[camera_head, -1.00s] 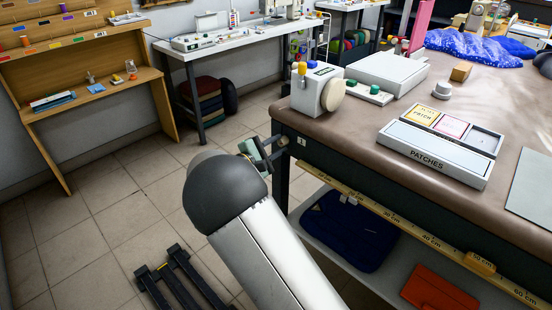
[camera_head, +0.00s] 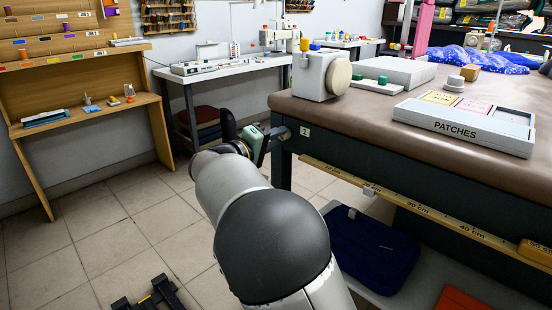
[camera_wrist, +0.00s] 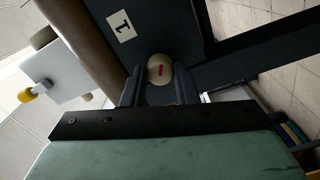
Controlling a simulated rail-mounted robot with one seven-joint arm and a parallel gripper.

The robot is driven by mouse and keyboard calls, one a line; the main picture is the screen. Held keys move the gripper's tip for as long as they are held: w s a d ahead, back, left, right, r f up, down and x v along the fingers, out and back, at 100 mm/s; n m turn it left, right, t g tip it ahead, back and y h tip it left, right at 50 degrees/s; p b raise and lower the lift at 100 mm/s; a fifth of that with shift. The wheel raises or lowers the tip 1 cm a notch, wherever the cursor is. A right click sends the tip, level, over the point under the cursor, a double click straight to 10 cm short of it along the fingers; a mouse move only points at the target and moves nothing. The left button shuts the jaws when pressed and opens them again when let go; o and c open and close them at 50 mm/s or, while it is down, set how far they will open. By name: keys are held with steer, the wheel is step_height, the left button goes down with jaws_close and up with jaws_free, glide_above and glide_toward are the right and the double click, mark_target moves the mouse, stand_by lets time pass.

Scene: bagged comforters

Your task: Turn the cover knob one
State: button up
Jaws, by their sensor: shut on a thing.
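A cream round knob (camera_wrist: 160,69) with a short red mark shows in the wrist view, on the dark side of the work table below its corner. A white plate marked "1" (camera_wrist: 121,26) sits beside it; the plate also shows in the head view (camera_head: 305,131). My gripper (camera_wrist: 162,90) is shut on the knob, one dark finger on either side. In the head view my gripper (camera_head: 277,134) is at the table corner and the knob is hidden behind it.
The brown-topped table (camera_head: 370,122) carries a white device (camera_head: 318,76) with a cream dial close above the gripper, and a patches tray (camera_head: 464,128). A ruler strip (camera_head: 395,205) runs along its side. A blue folded item (camera_head: 370,248) lies on the lower shelf.

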steer(key=m+b, duration=0.1)
steer(key=b, duration=0.1)
steer(key=m+b, duration=0.2)
steer(key=b, duration=0.1)
steer(key=shift+f, duration=0.4)
steer(key=m+b, duration=0.1)
steer(key=b, duration=0.1)
steer(key=shift+r+m+b, duration=0.2)
steer(key=shift+m+b, duration=0.1)
steer(key=shift+m, duration=0.1)
steer(key=shift+r, duration=0.15)
steer(key=o, duration=1)
steer(key=shift+a, duration=0.1)
steer(key=p+v, duration=0.4)
steer(key=v, duration=1.3)
steer(key=shift+s, duration=0.2)
